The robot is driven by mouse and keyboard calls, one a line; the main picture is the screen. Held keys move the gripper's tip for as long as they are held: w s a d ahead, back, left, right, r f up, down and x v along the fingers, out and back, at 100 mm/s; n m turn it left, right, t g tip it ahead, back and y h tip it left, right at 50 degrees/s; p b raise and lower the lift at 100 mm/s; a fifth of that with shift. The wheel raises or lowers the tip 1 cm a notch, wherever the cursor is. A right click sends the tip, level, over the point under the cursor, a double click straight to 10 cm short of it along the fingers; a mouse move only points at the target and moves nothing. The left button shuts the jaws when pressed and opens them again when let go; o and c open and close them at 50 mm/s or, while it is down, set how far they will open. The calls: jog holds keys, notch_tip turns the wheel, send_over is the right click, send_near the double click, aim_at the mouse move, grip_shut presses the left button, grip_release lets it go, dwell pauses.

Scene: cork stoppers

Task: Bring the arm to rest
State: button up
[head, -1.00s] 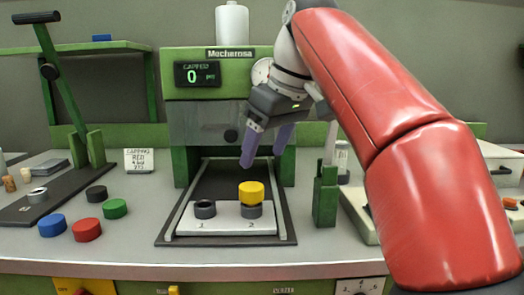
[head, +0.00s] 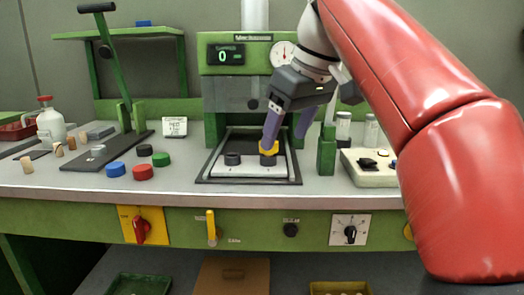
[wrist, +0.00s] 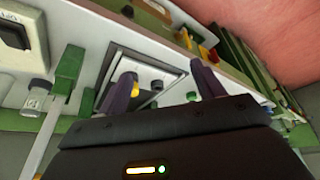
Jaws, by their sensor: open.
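My gripper (head: 286,131) has two purple fingers, spread apart with nothing between them. In the head view it hangs before the press, and one fingertip partly covers a yellow cap (head: 273,147). The cap sits on the dark holder (head: 268,160) at position 2 of a white plate (head: 250,171). The dark holder at position 1 (head: 232,159) bears no cap. In the wrist view the open fingers (wrist: 162,88) point towards the plate (wrist: 152,77), with the yellow cap beside one finger. My red arm comes in from the right.
A green press (head: 220,93) with a display reading 0 stands behind. Blue (head: 115,169), red (head: 143,173) and green (head: 161,159) caps lie left. A green post (head: 327,150) and a white box (head: 370,176) stand right. A lever (head: 114,60) rises at left.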

jog(key=s+d+f+m+h, duration=0.1)
jog(key=s+d+f+m, duration=0.2)
jog(key=f, duration=0.7)
jog(key=s+d+f+m+t+h, duration=0.1)
jog(key=s+d+f+m, duration=0.2)
jog(key=s+f, duration=0.5)
jog(key=s+d+f+m+t+h, duration=0.1)
jog(key=s+d+f, duration=0.4)
jog(key=f, duration=0.7)
jog(key=shift+s+f+m, duration=0.15)
jog(key=shift+s+m, duration=0.35)
jog(key=shift+m, duration=0.4)
jog(key=shift+c, duration=0.5)
